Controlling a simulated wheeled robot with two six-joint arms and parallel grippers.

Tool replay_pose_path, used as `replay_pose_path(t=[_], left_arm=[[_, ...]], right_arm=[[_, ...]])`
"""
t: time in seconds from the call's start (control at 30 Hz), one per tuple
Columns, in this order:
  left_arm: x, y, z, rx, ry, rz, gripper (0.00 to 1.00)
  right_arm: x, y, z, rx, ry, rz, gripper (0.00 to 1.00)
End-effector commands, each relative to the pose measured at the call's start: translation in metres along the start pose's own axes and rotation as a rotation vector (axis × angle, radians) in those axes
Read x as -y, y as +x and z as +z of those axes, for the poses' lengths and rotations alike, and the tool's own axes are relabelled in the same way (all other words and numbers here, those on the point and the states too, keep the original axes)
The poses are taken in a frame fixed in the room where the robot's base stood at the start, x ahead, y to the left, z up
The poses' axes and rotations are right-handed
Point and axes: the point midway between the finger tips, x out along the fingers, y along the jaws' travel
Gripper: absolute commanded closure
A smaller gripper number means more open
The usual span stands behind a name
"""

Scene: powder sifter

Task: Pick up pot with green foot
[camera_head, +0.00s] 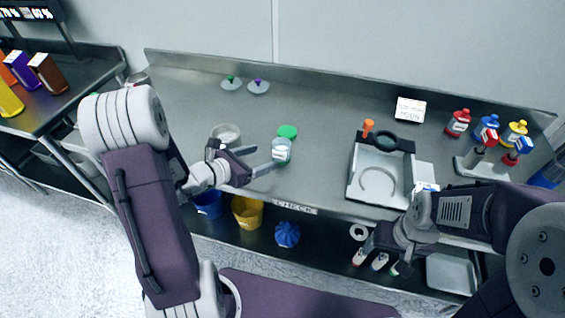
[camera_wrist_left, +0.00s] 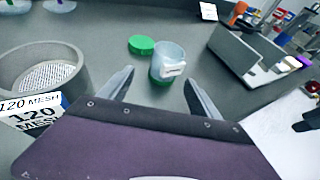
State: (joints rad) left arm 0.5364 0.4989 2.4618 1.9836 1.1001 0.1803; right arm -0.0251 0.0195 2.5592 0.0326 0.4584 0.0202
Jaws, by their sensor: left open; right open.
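The pot with green foot (camera_head: 281,150) stands upright on the steel table, a pale translucent cup with a white label. In the left wrist view the pot (camera_wrist_left: 168,62) shows a green base between and just beyond the fingertips. My left gripper (camera_head: 263,157) is open and empty, low over the table, its fingers pointing at the pot. I cannot tell whether a finger touches it. A green lid (camera_head: 287,131) lies flat just behind the pot. My right gripper (camera_head: 383,258) is open and empty, in front of the table's front edge at the right.
A round mesh sieve (camera_head: 227,134) labelled 120 MESH stands left of the pot. A white tray-like device (camera_head: 377,180) stands to the right. Colored bottles (camera_head: 458,122) stand at the far right. Two knobbed lids (camera_head: 258,87) lie at the back. The table's middle back is clear.

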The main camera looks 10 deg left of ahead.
Motion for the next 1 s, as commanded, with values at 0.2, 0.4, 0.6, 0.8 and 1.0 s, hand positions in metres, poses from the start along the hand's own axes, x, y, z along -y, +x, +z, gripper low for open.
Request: replay_pose_path(t=[0.2,0.4,0.6,0.8,1.0], left_arm=[[0.002,0.032,0.001,-0.001,0.002,-0.006,0.28],[0.003,0.043,0.0,-0.001,0.002,-0.007,0.28],[0.004,0.078,-0.002,-0.002,0.004,-0.007,0.28],[0.004,0.087,-0.002,-0.001,0.003,-0.004,0.28],[0.004,0.087,-0.002,-0.001,0.003,-0.004,0.56]], right_arm=[[0.0,-0.002,0.0,0.0,0.0,0.0,0.26],[0.0,-0.002,0.0,0.001,0.0,0.0,0.26],[0.0,-0.004,0.0,0.001,0.0,0.0,0.26],[0.0,-0.004,0.0,0.001,0.0,0.0,0.26],[0.0,-0.004,0.0,0.001,0.0,0.0,0.26]])
